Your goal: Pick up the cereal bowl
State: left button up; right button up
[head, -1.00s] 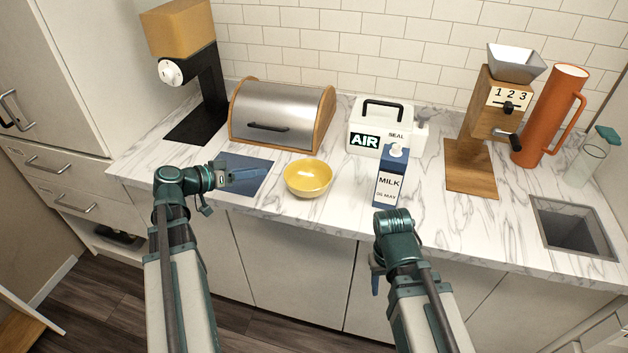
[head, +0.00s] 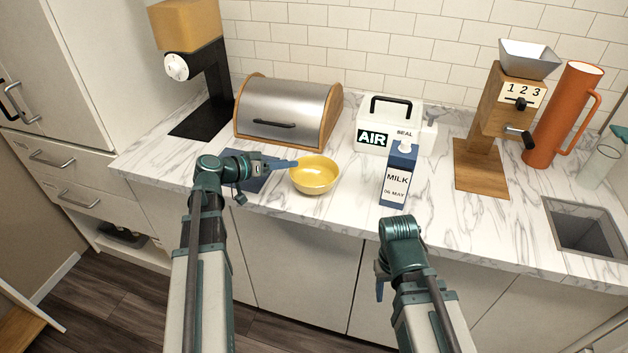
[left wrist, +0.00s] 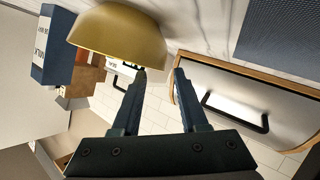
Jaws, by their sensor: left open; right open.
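The yellow cereal bowl (head: 318,180) stands upright on the marble counter, left of the milk carton. My left gripper (head: 291,164) is at the bowl's left rim, open. In the left wrist view the bowl (left wrist: 122,38) lies just past the tip of one finger of my left gripper (left wrist: 160,72); whether they touch I cannot tell. The space between the fingers looks empty. My right gripper (head: 380,287) is low in front of the counter edge, below the milk carton, and open, its fingers partly hidden by its wrist.
A blue mat (head: 254,180) lies left of the bowl. The bread box (head: 287,112) stands behind it. The milk carton (head: 399,175) and white AIR box (head: 388,125) stand to the right. Further right are a wooden grinder (head: 483,140), an orange jug (head: 562,115) and a sink (head: 585,230).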

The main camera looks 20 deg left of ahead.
aim_at(314, 175)
pick_arm(q)
jog(key=b+x, duration=0.2)
jog(key=x, duration=0.3)
jog(key=shift+d+f, duration=0.1)
jog(key=shift+f, duration=0.05)
grip_shut()
dwell(1.2)
